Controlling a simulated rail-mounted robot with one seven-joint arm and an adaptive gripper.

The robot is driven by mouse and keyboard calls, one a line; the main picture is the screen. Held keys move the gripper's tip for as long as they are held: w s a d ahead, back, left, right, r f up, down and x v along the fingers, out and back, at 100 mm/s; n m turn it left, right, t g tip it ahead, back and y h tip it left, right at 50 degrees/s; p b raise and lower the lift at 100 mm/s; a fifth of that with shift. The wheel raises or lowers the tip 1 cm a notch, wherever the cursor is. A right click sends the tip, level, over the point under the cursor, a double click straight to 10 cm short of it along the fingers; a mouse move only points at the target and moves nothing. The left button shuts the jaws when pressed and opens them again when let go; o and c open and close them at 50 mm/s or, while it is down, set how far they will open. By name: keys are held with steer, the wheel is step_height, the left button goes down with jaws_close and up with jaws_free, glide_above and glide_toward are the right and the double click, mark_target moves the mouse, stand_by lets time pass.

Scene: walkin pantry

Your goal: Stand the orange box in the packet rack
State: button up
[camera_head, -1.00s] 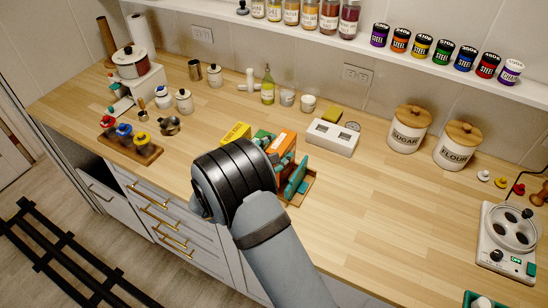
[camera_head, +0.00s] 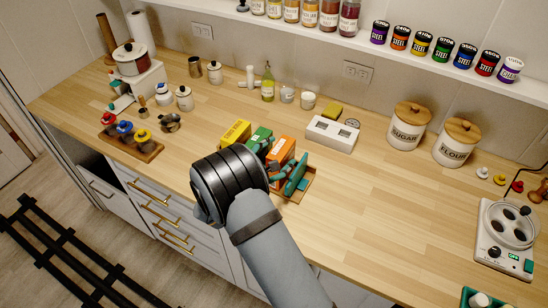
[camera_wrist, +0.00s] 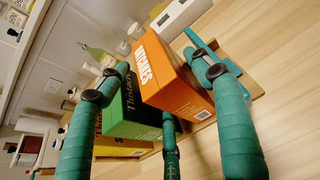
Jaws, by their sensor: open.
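The orange box (camera_head: 281,152), lettered on its face in the wrist view (camera_wrist: 166,72), appears to stand in the wooden packet rack (camera_head: 309,184), beside the teal end panel (camera_head: 297,176). Its lower part is partly hidden by my gripper. A green box (camera_head: 259,138) stands next to it on the left; the wrist view also shows the green box (camera_wrist: 125,112). A yellow box (camera_head: 236,133) stands beyond that. My gripper (camera_wrist: 157,66) is open, with its teal fingers at either side of the orange box and a third finger below. I cannot tell whether any finger touches it.
A white block with dark openings (camera_head: 331,134) stands behind the rack. Sugar (camera_head: 408,127) and flour (camera_head: 457,146) canisters stand at the back right. A wooden tray with coloured knobs (camera_head: 130,142) is at the left.

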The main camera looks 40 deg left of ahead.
steer(key=shift+r, duration=0.2)
steer(key=shift+s, duration=0.25)
steer(key=b+v, duration=0.2)
steer(key=v, duration=0.9)
steer(key=shift+s+r, duration=0.2)
steer(key=shift+s, duration=0.05)
